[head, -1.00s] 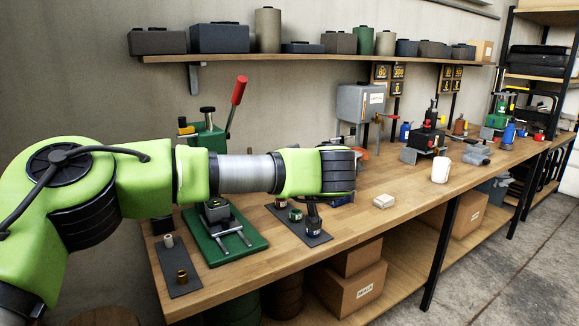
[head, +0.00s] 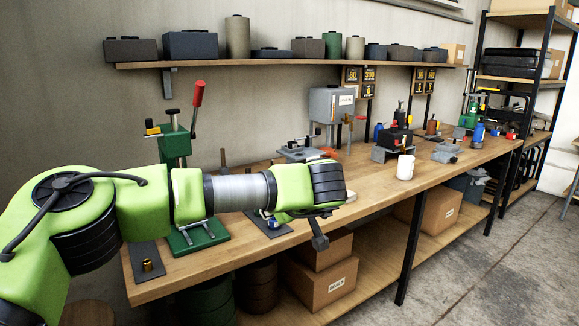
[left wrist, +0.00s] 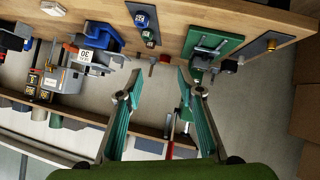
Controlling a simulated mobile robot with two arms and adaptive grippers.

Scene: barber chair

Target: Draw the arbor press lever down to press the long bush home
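The green arbor press (head: 175,146) stands at the near left of the bench, its green base (head: 203,238) partly hidden by my arm. Its lever with a red grip (head: 197,94) points up and slightly right. In the left wrist view the press base (left wrist: 232,42) and red grip (left wrist: 170,150) also show. A brass bush (head: 147,265) stands on a dark mat (head: 145,250); I cannot tell whether it is the long bush. My left gripper (head: 318,238) is right of the press, apart from the lever. Its fingers (left wrist: 160,76) are spread and empty. My right gripper is not in view.
The wooden bench (head: 285,240) runs to the right, with a white mug (head: 405,167), a grey box unit (head: 332,104) and black fixtures (head: 397,142). A loaded wall shelf (head: 285,62) hangs above. Cardboard boxes (head: 322,283) stand below. Grey floor (head: 470,255) is open at right.

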